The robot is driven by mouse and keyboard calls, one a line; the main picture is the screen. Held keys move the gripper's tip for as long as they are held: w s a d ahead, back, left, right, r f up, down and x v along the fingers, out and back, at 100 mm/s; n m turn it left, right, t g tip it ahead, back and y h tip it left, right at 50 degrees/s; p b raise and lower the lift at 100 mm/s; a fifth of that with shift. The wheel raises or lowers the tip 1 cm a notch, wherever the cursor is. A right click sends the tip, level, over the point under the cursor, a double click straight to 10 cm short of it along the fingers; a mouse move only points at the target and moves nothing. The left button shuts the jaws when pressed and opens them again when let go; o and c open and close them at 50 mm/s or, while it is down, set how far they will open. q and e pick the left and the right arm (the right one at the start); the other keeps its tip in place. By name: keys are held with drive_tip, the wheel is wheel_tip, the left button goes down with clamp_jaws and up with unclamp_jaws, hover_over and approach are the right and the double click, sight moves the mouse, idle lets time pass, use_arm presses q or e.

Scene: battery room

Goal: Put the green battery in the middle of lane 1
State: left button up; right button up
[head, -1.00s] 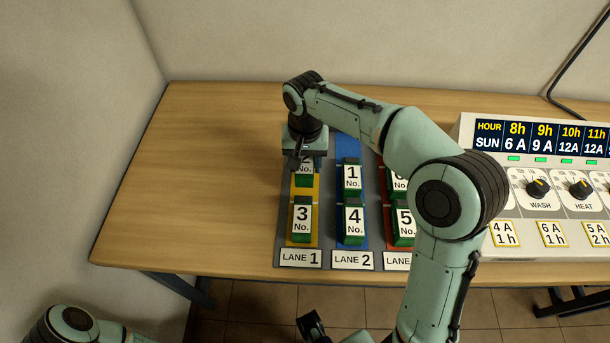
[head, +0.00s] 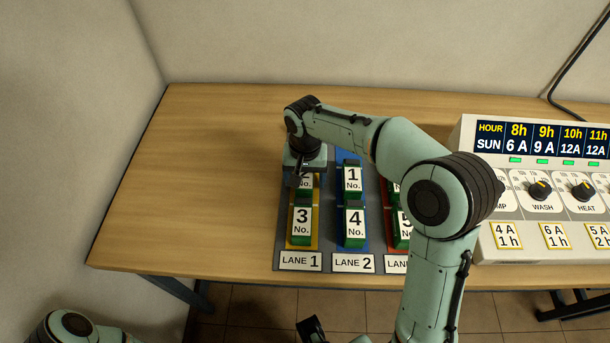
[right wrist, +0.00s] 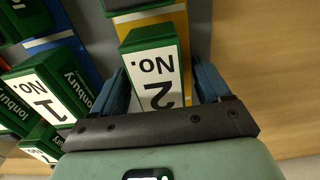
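The green battery with the white No. 2 label (head: 306,184) is at the middle of yellow lane 1 (head: 316,215), behind the No. 3 battery (head: 302,226). Whether its base rests on the lane is hidden. My right gripper (head: 304,172) is above it and covers its back part.
Blue lane 2 holds the No. 1 battery (head: 352,178) and No. 4 battery (head: 354,223), close to the right. A No. 5 battery (head: 403,229) stands in the red lane, partly behind my arm. A control panel (head: 545,225) is at right. The table's left side is clear.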

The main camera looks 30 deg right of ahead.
drive_tip(key=shift+r, duration=0.3)
wheel_tip(320, 180, up, 12)
drive_tip(key=p, duration=0.2)
drive_tip(key=shift+f, duration=0.1)
idle(0.5)
